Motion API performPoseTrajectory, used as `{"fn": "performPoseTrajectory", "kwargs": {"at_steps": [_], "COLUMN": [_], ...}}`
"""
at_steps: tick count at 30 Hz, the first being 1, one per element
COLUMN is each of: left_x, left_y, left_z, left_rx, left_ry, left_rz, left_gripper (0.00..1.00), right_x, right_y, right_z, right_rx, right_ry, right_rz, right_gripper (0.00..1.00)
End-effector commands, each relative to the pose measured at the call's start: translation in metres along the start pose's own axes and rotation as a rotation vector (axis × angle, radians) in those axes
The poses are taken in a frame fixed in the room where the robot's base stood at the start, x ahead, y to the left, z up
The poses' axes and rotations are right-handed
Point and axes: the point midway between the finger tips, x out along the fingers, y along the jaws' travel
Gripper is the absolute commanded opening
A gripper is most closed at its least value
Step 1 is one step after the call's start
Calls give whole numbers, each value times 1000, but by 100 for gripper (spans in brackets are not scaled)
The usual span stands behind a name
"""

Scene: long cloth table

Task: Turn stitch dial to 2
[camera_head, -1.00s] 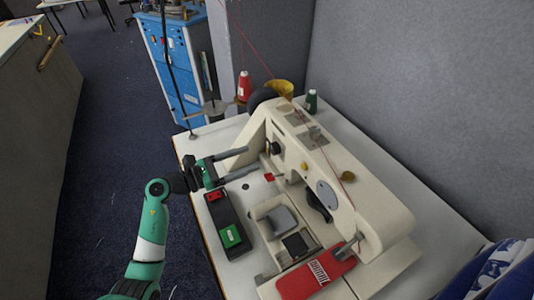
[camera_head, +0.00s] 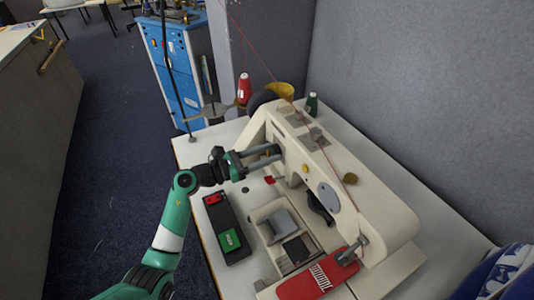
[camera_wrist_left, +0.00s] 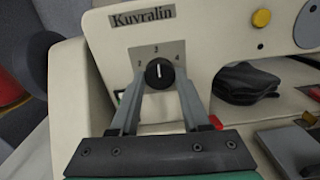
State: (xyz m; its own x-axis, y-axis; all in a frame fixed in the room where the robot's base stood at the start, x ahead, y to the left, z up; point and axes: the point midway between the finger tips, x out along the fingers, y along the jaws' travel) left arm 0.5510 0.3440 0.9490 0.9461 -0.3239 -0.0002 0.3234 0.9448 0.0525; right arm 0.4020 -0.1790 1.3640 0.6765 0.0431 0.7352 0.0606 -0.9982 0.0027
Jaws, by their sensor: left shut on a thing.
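The sewing machine (camera_head: 345,190) is cream, marked "Kuvralin", and stands on the table. Its black stitch dial (camera_wrist_left: 159,72) has a white pointer mark that stands about straight up. Small digits ring the dial on a grey plate (camera_wrist_left: 145,53); they are too small to read surely. My left gripper (camera_head: 276,153) reaches the machine's near face from the left. In the left wrist view its two fingers (camera_wrist_left: 160,80) are shut on the dial, one on each side. In the head view the fingers mostly hide the dial. My right gripper is not in view.
A control box with red and green buttons (camera_head: 228,225) lies below my left gripper. A red "JOURON" plate (camera_head: 318,276) and an open compartment (camera_head: 265,212) are at the machine's base. Red (camera_head: 244,88) and green (camera_head: 311,104) thread spools stand behind.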

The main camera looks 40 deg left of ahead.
Motion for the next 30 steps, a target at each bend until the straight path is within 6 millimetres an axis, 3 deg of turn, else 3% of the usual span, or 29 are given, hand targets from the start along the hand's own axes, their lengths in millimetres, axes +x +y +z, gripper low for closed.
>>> {"fn": "performPoseTrajectory", "kwargs": {"at_steps": [1, 3, 17, 30], "left_x": [0, 0, 0, 0], "left_y": [0, 0, 0, 0], "left_z": [0, 0, 3, 5], "left_rx": [0, 0, -76, -424], "left_ry": [0, 0, -1, -6], "left_rz": [0, 0, 0, 1], "left_gripper": [12, 0, 0, 0], "right_x": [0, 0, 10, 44], "right_y": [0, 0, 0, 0], "right_z": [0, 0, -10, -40], "right_rx": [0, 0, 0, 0], "right_ry": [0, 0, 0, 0], "right_rz": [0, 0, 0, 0], "right_gripper": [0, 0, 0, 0]}}
